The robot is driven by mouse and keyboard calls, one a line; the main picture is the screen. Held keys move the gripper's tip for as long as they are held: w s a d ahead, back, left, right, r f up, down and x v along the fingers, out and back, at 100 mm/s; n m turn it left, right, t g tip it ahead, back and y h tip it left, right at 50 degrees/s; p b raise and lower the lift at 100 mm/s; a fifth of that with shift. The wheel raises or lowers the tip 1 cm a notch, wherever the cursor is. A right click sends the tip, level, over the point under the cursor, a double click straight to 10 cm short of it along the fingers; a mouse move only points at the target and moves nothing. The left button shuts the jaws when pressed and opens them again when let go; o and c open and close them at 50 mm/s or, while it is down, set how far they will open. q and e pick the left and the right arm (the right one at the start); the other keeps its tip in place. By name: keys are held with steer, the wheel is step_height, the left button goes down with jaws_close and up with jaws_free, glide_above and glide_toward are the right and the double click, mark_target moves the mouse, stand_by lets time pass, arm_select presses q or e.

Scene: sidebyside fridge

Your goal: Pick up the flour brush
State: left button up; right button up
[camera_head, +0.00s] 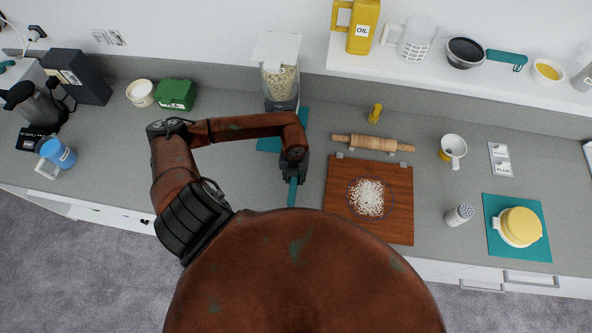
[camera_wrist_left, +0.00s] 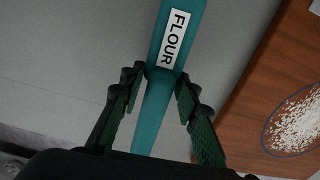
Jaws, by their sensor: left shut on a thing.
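The flour brush (camera_wrist_left: 178,35) is teal with a white label reading FLOUR, and it fills the middle of the left wrist view. My left gripper (camera_wrist_left: 158,82) is shut on it, with a dark ridged finger on each side of the handle. In the head view the gripper (camera_head: 293,172) points down over the counter, left of the cutting board. A short teal length of the brush (camera_head: 292,196) shows below it. I cannot tell whether the brush still touches the counter. My right gripper is not in view.
The wooden cutting board (camera_head: 395,220) with white grains (camera_head: 367,197) lies close on the right, with a rolling pin (camera_head: 374,143) behind it. A grain dispenser (camera_head: 281,85) stands behind the gripper. The counter to the left of the gripper (camera_head: 255,185) is clear.

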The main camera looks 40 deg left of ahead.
arm_select(q)
steer(key=shift+c, duration=0.6)
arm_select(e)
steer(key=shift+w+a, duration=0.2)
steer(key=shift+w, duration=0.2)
arm_select(q)
steer(key=shift+r, duration=0.1)
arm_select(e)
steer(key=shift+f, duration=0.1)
arm_select(q)
steer(key=shift+a+r+b, duration=0.1)
steer(key=shift+r+b, duration=0.2)
steer(key=shift+w+d+r+b, duration=0.15)
steer(key=shift+r+b, duration=0.45)
steer(key=shift+r, duration=0.6)
steer(key=d+r+b, duration=0.3)
steer(key=d+r, duration=0.6)
steer(key=d, duration=0.4)
steer(key=shift+d+r, duration=0.4)
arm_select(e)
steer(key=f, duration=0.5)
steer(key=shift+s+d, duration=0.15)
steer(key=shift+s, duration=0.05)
